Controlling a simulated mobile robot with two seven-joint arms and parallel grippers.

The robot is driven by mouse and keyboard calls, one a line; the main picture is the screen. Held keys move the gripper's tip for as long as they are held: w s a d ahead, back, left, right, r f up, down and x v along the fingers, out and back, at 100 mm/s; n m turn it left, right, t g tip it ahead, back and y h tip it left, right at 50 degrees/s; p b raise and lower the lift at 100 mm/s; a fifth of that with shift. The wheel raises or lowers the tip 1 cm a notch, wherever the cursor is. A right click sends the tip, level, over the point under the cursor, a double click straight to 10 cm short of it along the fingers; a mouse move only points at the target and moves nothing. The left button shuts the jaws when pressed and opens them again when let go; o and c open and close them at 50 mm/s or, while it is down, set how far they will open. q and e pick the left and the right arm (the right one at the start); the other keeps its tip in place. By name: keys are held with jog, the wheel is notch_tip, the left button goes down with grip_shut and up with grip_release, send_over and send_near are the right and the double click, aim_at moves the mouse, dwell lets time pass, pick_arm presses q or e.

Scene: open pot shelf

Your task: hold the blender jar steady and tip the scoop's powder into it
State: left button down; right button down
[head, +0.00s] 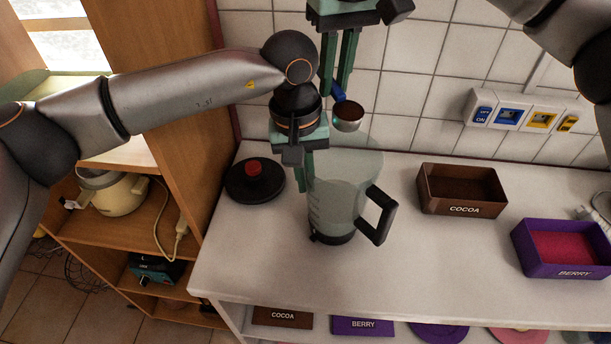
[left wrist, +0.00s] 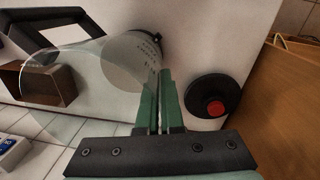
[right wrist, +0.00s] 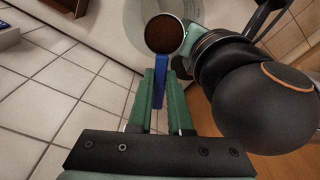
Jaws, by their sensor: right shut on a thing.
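The clear blender jar (head: 335,195) with a black handle (head: 377,215) stands upright on the white counter. It also shows in the left wrist view (left wrist: 95,75). My left gripper (head: 307,185) points down at the jar's left rim, its fingers close together with the wall at them. I cannot tell whether they grip it. My right gripper (head: 335,90) is shut on the blue handle (right wrist: 148,72) of the scoop (head: 348,118). The scoop is roughly level, holds brown powder (right wrist: 164,34), and is above the jar's opening. The jar's inside shows no clear powder.
A black lid with a red knob (head: 253,175) lies left of the jar. A brown COCOA box (head: 462,209) and a purple BERRY box (head: 560,272) stand to the right. Tiled wall with switches (head: 510,115) is behind. The counter's front middle (head: 410,280) is clear.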

jog(key=shift+w+d+f+g+y, duration=0.1)
jog(key=shift+d+g+y, duration=0.2)
jog(key=shift+y, duration=0.5)
pick_arm(q)
jog(key=shift+d, duration=0.1)
pick_arm(e)
jog(key=y, duration=0.2)
jog(key=shift+w+d+g+y, duration=0.1)
jog(key=shift+d+g+y, duration=0.2)
jog(key=shift+d+g, duration=0.1)
jog(key=shift+a, duration=0.15)
jog(key=shift+w+d+f+n+g+y, duration=0.15)
jog(key=shift+g+y, duration=0.1)
jog(key=shift+y, duration=0.4)
jog(key=shift+s+d+f+n+g+y, duration=0.1)
jog(key=shift+d+g+y, duration=0.15)
jog(key=shift+y, duration=0.45)
jog(key=shift+w+d+f+n+g+y, duration=0.1)
jog(key=shift+g+y, duration=0.2)
jog(key=shift+y, duration=0.35)
